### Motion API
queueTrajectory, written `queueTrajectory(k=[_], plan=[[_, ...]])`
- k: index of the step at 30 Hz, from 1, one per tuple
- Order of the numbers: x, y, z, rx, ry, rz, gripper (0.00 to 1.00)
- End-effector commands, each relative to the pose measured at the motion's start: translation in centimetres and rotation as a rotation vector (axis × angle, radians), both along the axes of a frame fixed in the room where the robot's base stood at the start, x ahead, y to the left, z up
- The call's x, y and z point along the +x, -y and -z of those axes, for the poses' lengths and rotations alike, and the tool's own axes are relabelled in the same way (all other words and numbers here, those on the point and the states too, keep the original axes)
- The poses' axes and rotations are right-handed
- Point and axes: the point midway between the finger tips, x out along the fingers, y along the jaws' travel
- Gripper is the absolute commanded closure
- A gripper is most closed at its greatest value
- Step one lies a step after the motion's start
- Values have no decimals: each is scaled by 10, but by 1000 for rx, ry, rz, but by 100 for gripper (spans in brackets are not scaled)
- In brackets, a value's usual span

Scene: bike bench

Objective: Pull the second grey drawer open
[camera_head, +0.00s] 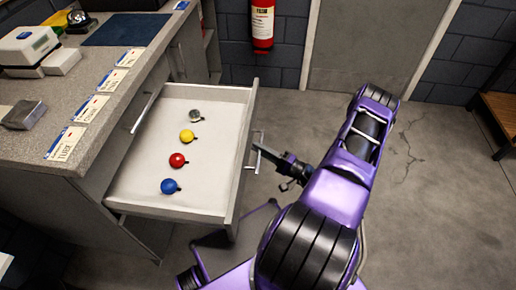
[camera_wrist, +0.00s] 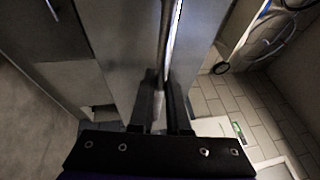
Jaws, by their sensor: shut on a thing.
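A grey drawer (camera_head: 232,165) stands well out from the bench cabinet, below a closed front with its own bar handle (camera_head: 146,110). Inside lie a blue ball-like item (camera_head: 169,186), a red one (camera_head: 177,160), a yellow one (camera_head: 187,136) and a small grey metal one (camera_head: 194,116). My gripper (camera_head: 262,152) is at the outer side of the drawer front, shut on its bar handle (camera_head: 254,158). In the wrist view, the fingers of my gripper (camera_wrist: 161,98) close around the long handle (camera_wrist: 169,35); the exact contact is dark.
The grey worktop (camera_head: 107,112) above carries labelled cards, a metal block (camera_head: 24,114), a white device (camera_head: 27,46) and a dark mat (camera_head: 126,29). A red extinguisher (camera_head: 262,24) hangs at the back wall. Floor (camera_head: 420,190) right of my arm is clear; a wooden bench (camera_head: 504,112) stands far right.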

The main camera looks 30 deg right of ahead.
Motion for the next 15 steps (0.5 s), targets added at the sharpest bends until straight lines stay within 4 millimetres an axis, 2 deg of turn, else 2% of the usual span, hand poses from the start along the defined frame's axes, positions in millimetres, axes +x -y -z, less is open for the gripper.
queueTrajectory(k=[3,4,8,15], plan=[[0,0,0,-1,0,0,100],[0,0,0,-1,0,0,80],[0,0,0,-1,0,0,57],[0,0,0,-1,0,0,55]])
